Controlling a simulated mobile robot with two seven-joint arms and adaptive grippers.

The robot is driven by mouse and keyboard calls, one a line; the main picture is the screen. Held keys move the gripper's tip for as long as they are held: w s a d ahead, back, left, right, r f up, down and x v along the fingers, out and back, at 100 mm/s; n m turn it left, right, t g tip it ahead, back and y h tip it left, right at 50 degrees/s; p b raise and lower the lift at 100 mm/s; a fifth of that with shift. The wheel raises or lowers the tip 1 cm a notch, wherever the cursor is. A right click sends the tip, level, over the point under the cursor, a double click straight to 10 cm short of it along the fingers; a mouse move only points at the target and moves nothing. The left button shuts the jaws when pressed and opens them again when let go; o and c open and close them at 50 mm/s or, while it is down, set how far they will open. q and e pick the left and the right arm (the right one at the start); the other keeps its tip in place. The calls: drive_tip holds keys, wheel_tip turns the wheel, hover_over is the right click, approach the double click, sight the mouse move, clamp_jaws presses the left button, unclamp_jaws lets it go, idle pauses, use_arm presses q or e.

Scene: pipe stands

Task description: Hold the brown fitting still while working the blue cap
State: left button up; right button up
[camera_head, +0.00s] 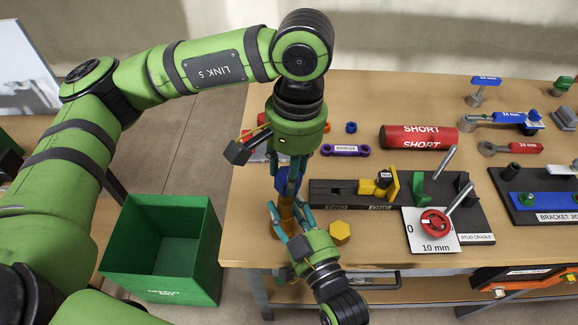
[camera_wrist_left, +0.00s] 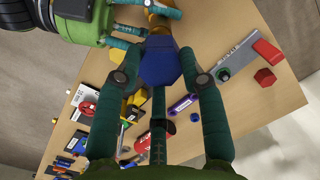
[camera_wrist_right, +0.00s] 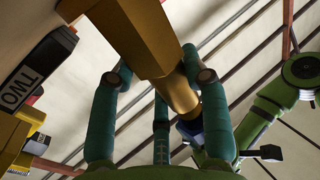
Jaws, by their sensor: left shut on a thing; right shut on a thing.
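The blue cap (camera_head: 281,181) sits on top of the upright brown fitting (camera_head: 287,208) at the table's left front. My left gripper (camera_head: 288,188) comes down from above and is shut on the blue cap. In the left wrist view the blue cap (camera_wrist_left: 160,67) lies between the fingertips. My right gripper (camera_head: 284,219) reaches in from the front, below the left one, and is shut on the brown fitting. In the right wrist view its fingers flank the fitting's round neck (camera_wrist_right: 177,90), and the blue cap (camera_wrist_right: 190,127) shows behind. The fingers hide part of the fitting.
A yellow hex piece (camera_head: 340,232) lies close right of my right gripper. A black stand (camera_head: 335,194), a red dial (camera_head: 434,223) and a red SHORT cylinder (camera_head: 418,136) are farther right. A green bin (camera_head: 163,250) stands left of the table.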

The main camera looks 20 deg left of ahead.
sight(285, 212)
use_arm(q)
drive_tip(key=shift+s+a+f, duration=0.1)
drive_tip(key=shift+f, duration=1.8)
drive_tip(key=m, duration=0.5)
drive_tip(key=shift+m, duration=0.4)
drive_tip(key=m, duration=0.5)
drive_tip(key=shift+m, duration=0.4)
drive_tip(key=o, duration=1.3)
drive_tip(key=shift+o, duration=0.2)
